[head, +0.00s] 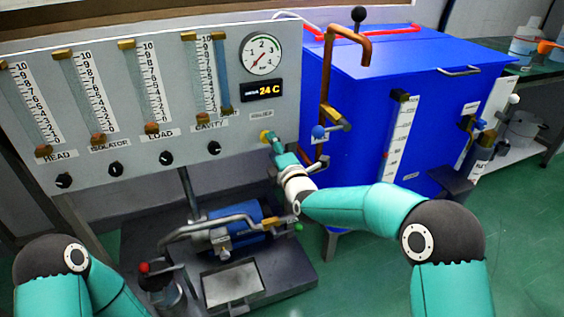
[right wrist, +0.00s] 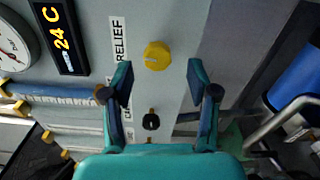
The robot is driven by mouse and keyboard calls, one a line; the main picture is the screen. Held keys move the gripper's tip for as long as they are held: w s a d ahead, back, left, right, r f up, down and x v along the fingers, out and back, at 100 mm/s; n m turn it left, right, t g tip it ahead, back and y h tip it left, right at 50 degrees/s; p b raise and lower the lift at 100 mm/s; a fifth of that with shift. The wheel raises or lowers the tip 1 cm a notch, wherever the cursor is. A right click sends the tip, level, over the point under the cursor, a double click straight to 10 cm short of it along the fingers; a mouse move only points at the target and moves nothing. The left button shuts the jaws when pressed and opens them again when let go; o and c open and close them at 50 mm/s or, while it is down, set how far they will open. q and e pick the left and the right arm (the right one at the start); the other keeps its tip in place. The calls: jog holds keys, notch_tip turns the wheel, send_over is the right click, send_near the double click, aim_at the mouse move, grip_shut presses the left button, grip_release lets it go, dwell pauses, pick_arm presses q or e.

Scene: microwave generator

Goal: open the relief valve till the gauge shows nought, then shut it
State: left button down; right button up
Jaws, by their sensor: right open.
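The relief valve is a yellow knob (right wrist: 157,56) beside the RELIEF label (right wrist: 119,39) on the grey panel. In the head view the yellow knob (head: 265,135) shows at the panel's lower right. My right gripper (right wrist: 160,80) is open, its fingers pointing at the panel, with the knob in line with the gap and nothing between the fingers. In the head view my right gripper (head: 276,146) partly covers the knob's surroundings. The round gauge (head: 261,54) has a slanting red needle; its exact reading is too small to tell. My left gripper is out of view.
A digital display (head: 263,90) reads 24 C. Several black knobs (head: 115,169) sit under the flow tubes. A copper pipe (head: 328,75) and a blue tank (head: 420,90) stand right of the panel. A blue pump (head: 237,218) sits on the base below.

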jog(key=v, duration=0.6)
jog(key=shift+s, duration=0.2)
jog(key=shift+d+f, duration=0.1)
